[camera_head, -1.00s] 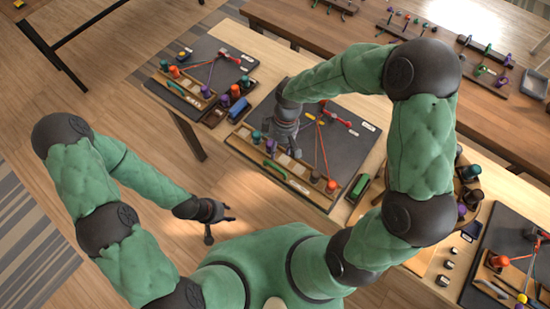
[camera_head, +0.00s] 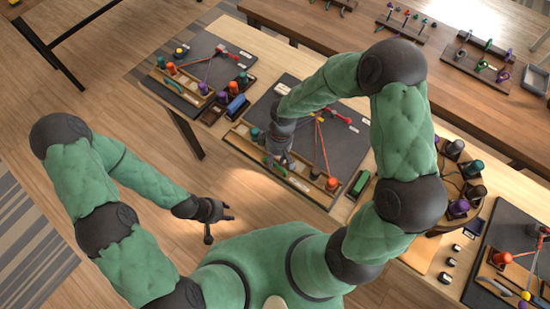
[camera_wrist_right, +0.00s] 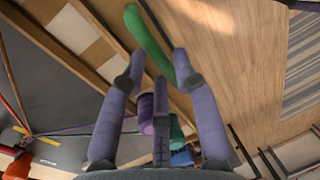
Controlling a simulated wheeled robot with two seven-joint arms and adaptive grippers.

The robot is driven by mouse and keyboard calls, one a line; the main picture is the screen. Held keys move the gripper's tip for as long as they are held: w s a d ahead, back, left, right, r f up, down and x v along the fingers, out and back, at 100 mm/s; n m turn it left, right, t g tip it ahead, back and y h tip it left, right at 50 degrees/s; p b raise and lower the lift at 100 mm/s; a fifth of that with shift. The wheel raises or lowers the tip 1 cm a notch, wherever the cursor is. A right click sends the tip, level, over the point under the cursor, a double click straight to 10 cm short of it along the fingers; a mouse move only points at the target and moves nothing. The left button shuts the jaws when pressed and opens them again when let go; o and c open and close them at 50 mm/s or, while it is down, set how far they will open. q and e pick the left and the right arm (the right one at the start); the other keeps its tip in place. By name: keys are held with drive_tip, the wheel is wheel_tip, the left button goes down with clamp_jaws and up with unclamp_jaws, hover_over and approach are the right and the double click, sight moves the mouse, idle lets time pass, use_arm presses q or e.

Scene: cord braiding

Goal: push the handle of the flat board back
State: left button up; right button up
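The flat dark board (camera_head: 345,148) lies on the wooden table, with a wooden strip along its front edge. Its curved green handle (camera_head: 272,166) is at that strip; in the right wrist view the handle (camera_wrist_right: 150,40) runs past the fingertips. My right gripper (camera_head: 284,164) is over the front strip, close to the handle. In the wrist view its fingers (camera_wrist_right: 158,74) are spread, with the handle between or just beyond the tips; contact is unclear. My left gripper (camera_head: 224,218) is open and empty, off the table's front edge.
Coloured cords run over the board to a yellow piece (camera_head: 319,119). Purple, green and blue spools (camera_wrist_right: 160,125) show close to my right fingers. A green block (camera_head: 358,184) lies right of the board. Another corded board (camera_head: 215,68) lies at the left.

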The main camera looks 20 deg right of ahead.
clamp_jaws()
drive_tip(key=w+d, duration=0.1)
drive_tip(key=d, duration=0.1)
drive_tip(key=w+d, duration=0.1)
drive_tip(key=w, duration=0.1)
drive_tip(key=shift+d, duration=0.4)
drive_tip(key=shift+r, duration=0.1)
drive_tip(key=o, duration=0.7)
unclamp_jaws()
drive_tip(key=shift+w+d, duration=0.1)
drive_tip(key=shift+d, duration=0.05)
drive_tip(key=shift+c, duration=0.2)
wheel_tip(320, 180, up, 12)
drive_tip(key=w+d, duration=0.1)
drive_tip(key=shift+w+d+f, duration=0.2)
drive_tip(key=shift+d, duration=0.2)
